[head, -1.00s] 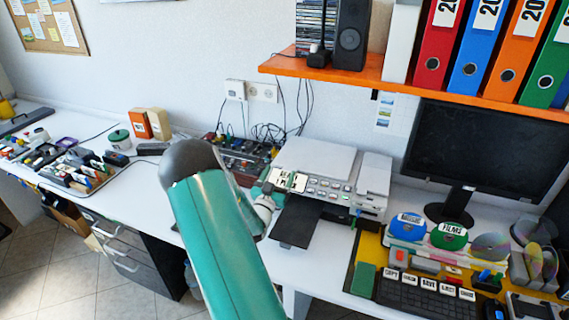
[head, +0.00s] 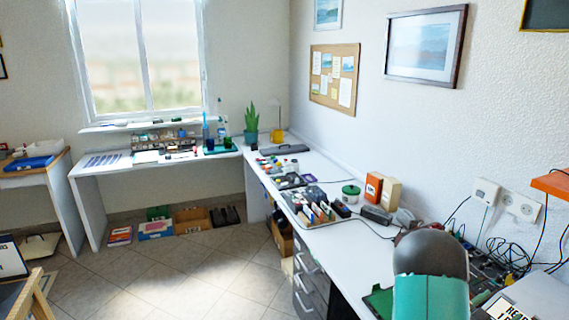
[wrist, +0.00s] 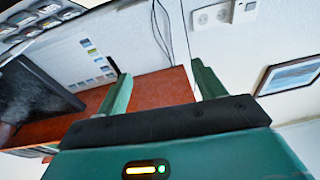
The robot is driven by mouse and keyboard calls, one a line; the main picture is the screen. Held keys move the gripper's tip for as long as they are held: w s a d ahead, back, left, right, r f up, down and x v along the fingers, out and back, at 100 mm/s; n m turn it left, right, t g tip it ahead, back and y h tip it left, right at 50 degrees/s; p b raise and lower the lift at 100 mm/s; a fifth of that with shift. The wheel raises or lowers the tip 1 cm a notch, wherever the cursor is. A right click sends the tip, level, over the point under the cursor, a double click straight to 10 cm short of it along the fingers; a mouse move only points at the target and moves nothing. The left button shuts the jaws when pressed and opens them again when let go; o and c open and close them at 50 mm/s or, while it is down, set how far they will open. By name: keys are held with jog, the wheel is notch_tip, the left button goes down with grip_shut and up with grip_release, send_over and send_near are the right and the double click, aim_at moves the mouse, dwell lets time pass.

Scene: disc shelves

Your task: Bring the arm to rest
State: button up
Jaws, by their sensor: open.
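My gripper (wrist: 160,88) shows in the wrist view with its two green fingers spread wide apart. Nothing is between them. Behind the fingers, and apart from them as far as I can tell, is the orange shelf (wrist: 160,95) with the pale wall around it. In the head view only a rounded grey and teal part of my arm shows at the bottom right, in front of the desk. The gripper itself is out of that view.
A white desk (head: 345,240) runs along the right wall with boxes and small items. A second desk (head: 120,170) stands under the window. The tiled floor (head: 170,270) between is largely clear. The orange shelf's end (head: 552,185) juts in at right. A dark monitor (wrist: 35,85) shows in the wrist view.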

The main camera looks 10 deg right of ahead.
jog(key=w+a+r+n+t+y, duration=0.1)
jog(key=w+a+r+t+y, duration=0.3)
jog(key=w+a, duration=0.35)
jog(key=w+a+r+n+t+y, duration=0.1)
jog(key=w+a+r+n+y, duration=0.2)
jog(key=a, duration=0.5)
jog(key=w+a+r+n+t+y, duration=0.1)
jog(key=a+r+y, duration=0.25)
jog(key=a, duration=0.35)
jog(key=w+a+r+n+t+y, duration=0.1)
jog(key=w+a+r+n+y, duration=0.15)
jog(key=a+y, duration=0.4)
jog(key=s+a+r+n+g+y, duration=0.1)
jog(key=s+a+r+n, duration=0.1)
jog(key=s+a, duration=0.45)
jog(key=s+a+r+n+g+y, duration=0.1)
jog(key=s+a+r+n, duration=0.15)
jog(key=a, duration=0.65)
jog(key=s+a+n+g, duration=0.1)
jog(key=s+a+n, duration=0.1)
jog(key=s, duration=0.5)
jog(key=s+a+n+g, duration=0.2)
jog(key=s+a, duration=0.1)
jog(key=s, duration=0.4)
jog(key=shift+a+y, duration=0.4)
jog(key=c, duration=0.6)
jog(key=shift+c, duration=0.6)
jog(key=shift+d, duration=0.15)
